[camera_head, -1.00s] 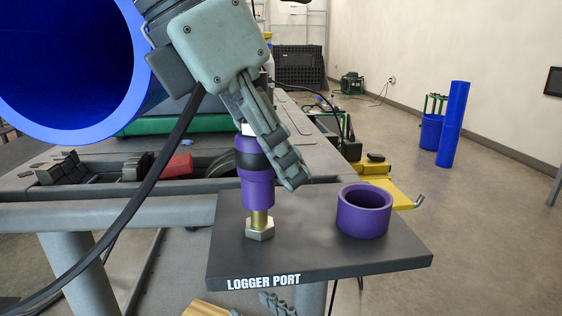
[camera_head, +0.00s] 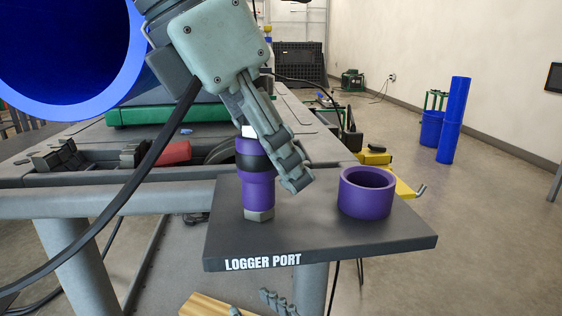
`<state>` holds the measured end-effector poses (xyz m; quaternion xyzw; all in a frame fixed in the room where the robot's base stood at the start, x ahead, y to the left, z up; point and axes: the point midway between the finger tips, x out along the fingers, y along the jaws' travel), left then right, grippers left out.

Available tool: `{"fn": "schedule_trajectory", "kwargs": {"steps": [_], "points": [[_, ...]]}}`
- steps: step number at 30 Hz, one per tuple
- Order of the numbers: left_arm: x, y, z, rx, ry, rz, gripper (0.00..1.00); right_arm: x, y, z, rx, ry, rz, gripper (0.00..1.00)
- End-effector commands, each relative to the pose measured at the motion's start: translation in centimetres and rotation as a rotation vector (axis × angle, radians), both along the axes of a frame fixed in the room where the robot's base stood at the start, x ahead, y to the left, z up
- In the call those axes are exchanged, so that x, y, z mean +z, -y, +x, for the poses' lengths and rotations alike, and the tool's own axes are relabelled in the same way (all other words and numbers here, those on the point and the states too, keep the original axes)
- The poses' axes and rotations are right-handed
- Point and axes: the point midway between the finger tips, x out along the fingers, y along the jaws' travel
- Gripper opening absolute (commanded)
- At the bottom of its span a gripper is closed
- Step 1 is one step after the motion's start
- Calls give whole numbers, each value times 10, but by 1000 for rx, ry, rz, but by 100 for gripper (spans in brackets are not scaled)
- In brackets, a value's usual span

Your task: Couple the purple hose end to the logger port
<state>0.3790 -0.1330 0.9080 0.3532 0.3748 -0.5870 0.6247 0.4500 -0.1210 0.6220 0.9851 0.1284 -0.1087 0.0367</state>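The purple hose end (camera_head: 258,192) has a black band and a white top. It stands upright over the port on the dark logger port plate (camera_head: 330,245), with its lower rim down at the hex nut (camera_head: 259,214); the brass stem is hidden. My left gripper (camera_head: 270,160) is shut on the hose end near its top; one finger slants past its right side, the other is mostly hidden. A black hose (camera_head: 150,168) curves down to the lower left. My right gripper (camera_head: 272,303) shows only finger parts at the bottom edge, so its state is unclear.
An empty purple ring holder (camera_head: 366,196) stands on the plate's right side. A big blue pipe (camera_head: 128,85) fills the upper left. A tray with dark blocks and a red piece (camera_head: 174,152) lies behind. A wooden piece (camera_head: 203,306) is at the bottom. Floor at right is open.

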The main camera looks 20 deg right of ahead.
Motion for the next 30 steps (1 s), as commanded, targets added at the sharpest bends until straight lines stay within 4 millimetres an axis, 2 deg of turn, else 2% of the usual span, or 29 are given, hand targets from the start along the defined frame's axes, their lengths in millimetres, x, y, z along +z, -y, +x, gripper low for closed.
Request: {"fn": "schedule_trajectory", "kwargs": {"steps": [1,3,4,14,17,24,30], "points": [[0,0,0,0,0,0,42,0,0,0,0,0,0,40],[0,0,0,0,0,0,51,0,0,0,0,0,0,40],[0,0,0,0,0,0,52,0,0,0,0,0,0,40],[3,0,0,0,1,0,52,0,0,0,0,0,0,40],[14,0,1,2,1,-2,52,0,0,0,0,0,0,40],[61,1,0,1,2,-1,52,0,0,0,0,0,0,40],[91,1,0,0,1,-1,52,0,0,0,0,0,0,40]]}}
